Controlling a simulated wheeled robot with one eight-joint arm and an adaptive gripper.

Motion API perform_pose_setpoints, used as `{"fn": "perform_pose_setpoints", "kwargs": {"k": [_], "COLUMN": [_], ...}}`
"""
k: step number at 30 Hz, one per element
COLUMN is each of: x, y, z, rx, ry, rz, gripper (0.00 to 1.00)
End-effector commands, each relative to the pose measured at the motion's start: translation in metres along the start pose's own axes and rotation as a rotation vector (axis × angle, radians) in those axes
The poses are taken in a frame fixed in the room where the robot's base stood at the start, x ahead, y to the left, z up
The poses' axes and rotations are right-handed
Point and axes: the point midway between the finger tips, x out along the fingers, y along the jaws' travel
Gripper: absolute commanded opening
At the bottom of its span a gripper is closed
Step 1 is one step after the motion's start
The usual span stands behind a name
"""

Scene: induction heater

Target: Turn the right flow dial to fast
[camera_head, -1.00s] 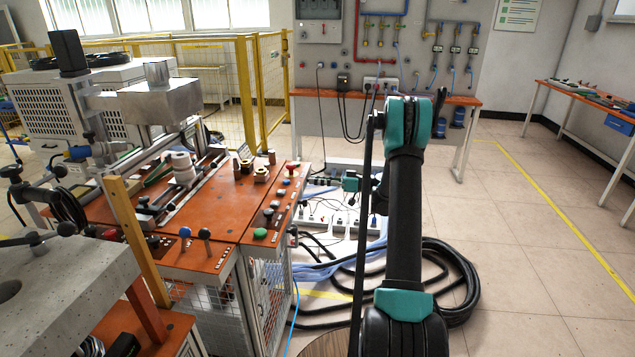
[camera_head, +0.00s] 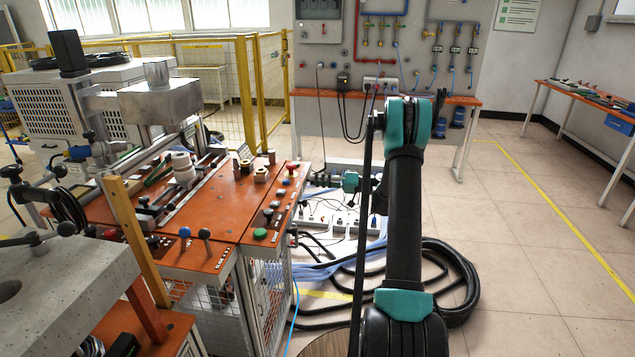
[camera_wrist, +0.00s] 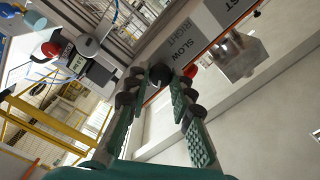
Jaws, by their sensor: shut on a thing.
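The dial knob (camera_wrist: 160,75) is small, dark and round. In the wrist view it sits between the fingertips of my gripper (camera_wrist: 157,80), beside a grey label strip (camera_wrist: 186,50) reading "SLOW" and "RIGHT". A darker label ending in "ST" (camera_wrist: 232,8) lies further along the strip. The two green-padded fingers are shut on the knob, one on each side. In the head view my gripper (camera_head: 318,179) reaches left to the right edge of the orange-topped bench (camera_head: 222,212). The knob cannot be made out there. Its pointer direction cannot be told.
In the wrist view a red part (camera_wrist: 190,71) is close beside the right finger, and a metal block (camera_wrist: 240,58) is to the right. In the head view, several knobs stand on the bench, including a green button (camera_head: 260,234). Black cables (camera_head: 455,280) lie on the floor.

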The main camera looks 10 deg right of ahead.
Motion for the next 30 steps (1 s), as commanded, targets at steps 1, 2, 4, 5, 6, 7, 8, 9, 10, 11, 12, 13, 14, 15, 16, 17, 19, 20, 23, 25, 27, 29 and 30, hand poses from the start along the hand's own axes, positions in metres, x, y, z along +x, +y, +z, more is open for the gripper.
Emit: {"fn": "perform_pose_setpoints", "kwargs": {"k": [1, 2, 4, 5, 6, 7, 8, 9, 10, 11, 12, 13, 14, 15, 16, 17, 19, 20, 23, 25, 27, 29, 30], "x": [-0.0008, -0.0008, -0.0009, -0.0009, -0.0009, -0.0009, -0.0009, -0.0009, -0.0009, -0.0009, -0.0009, -0.0009, -0.0009, -0.0009, -0.001, -0.001, -0.001, -0.0009, -0.0007, -0.0005, -0.0004, -0.0003, -0.0006], "y": [0.0005, 0.0005, 0.0006, 0.0006, 0.0006, 0.0006, 0.0006, 0.0006, 0.0007, 0.0007, 0.0007, 0.0007, 0.0007, 0.0007, 0.0007, 0.0007, 0.0007, 0.0006, 0.0005, 0.0004, 0.0004, 0.0003, 0.0003], "z": [-0.0005, -0.0005, -0.0005, -0.0005, -0.0005, -0.0005, -0.0005, -0.0005, -0.0005, -0.0005, -0.0005, -0.0006, -0.0006, -0.0006, -0.0006, -0.0006, -0.0005, -0.0005, -0.0004, -0.0003, -0.0003, -0.0002, -0.0002], "rx": [0.011, 0.016, 0.025, 0.027, 0.03, 0.032, 0.033, 0.034, 0.034, 0.034, 0.034, 0.034, 0.033, 0.033, 0.033, 0.033, 0.033, 0.033, 0.033, 0.033, 0.032, 0.032, 0.032], "ry": [0.002, 0.002, 0.002, 0.002, 0.002, 0.002, 0.002, 0.002, 0.002, 0.002, 0.002, 0.002, 0.002, 0.002, 0.002, 0.002, 0.002, 0.002, 0.001, 0.001, 0.001, 0.001, 0.001], "rz": [0.001, 0.001, 0.001, 0.001, 0.001, 0.001, 0.001, 0.001, 0.001, 0.002, 0.002, 0.002, 0.002, 0.002, 0.002, 0.002, 0.002, 0.002, 0.001, 0.001, 0.001, 0.001, 0.001], "gripper": [0.0, 0.0, 0.0, 0.0, 0.0, 0.0, 0.0, 0.0, 0.0, 0.0, 0.0, 0.0, 0.0, 0.0, 0.0, 0.0, 0.3, 0.33, 0.42, 0.42, 0.42, 0.42, 0.42]}}
